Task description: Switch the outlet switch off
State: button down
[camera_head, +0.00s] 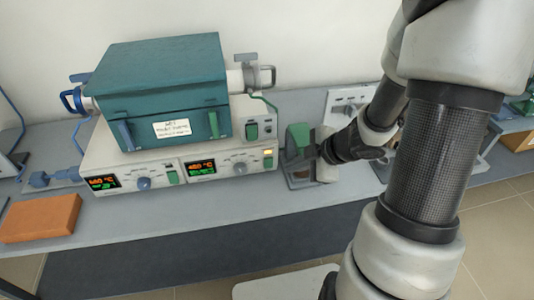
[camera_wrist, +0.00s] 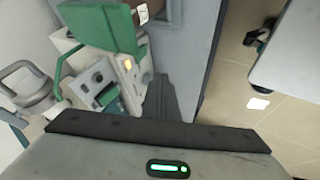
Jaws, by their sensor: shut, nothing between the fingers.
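A control unit (camera_head: 140,168) with two lit displays sits on the bench under a teal furnace (camera_head: 160,85). At its right end is a small panel (camera_head: 258,128) with round and dark parts, which also shows in the wrist view (camera_wrist: 97,80). A yellow light (camera_head: 268,152) is lit beside it, above a green switch (camera_head: 270,164). I cannot tell for sure which part is the outlet switch, or its position. My gripper (camera_head: 314,152) is shut and empty, right of the control unit, by a green block (camera_head: 298,136). Its dark fingers (camera_wrist: 165,100) show beside the panel in the wrist view.
A white wall box (camera_head: 346,103) stands behind my arm. The bench front (camera_head: 200,204) is clear. Tiled floor (camera_wrist: 240,80) shows beyond the bench edge.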

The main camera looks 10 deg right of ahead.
aim_at(264, 165)
dwell(0.3)
jog(key=b+x, duration=0.5)
jog(key=x, duration=0.5)
jog(key=shift+f, duration=0.3)
jog(key=w, duration=0.1)
jog(key=w+r, duration=0.1)
jog(key=shift+w+p, duration=0.3)
jog(key=shift+p, duration=0.1)
jog(key=shift+w, duration=0.75)
jog(key=shift+r, duration=0.15)
jog(key=shift+w+r+p, duration=0.2)
jog(key=shift+r+p, duration=0.05)
jog(key=shift+p, duration=0.5)
jog(key=shift+f, duration=0.3)
jog(key=shift+r, duration=0.1)
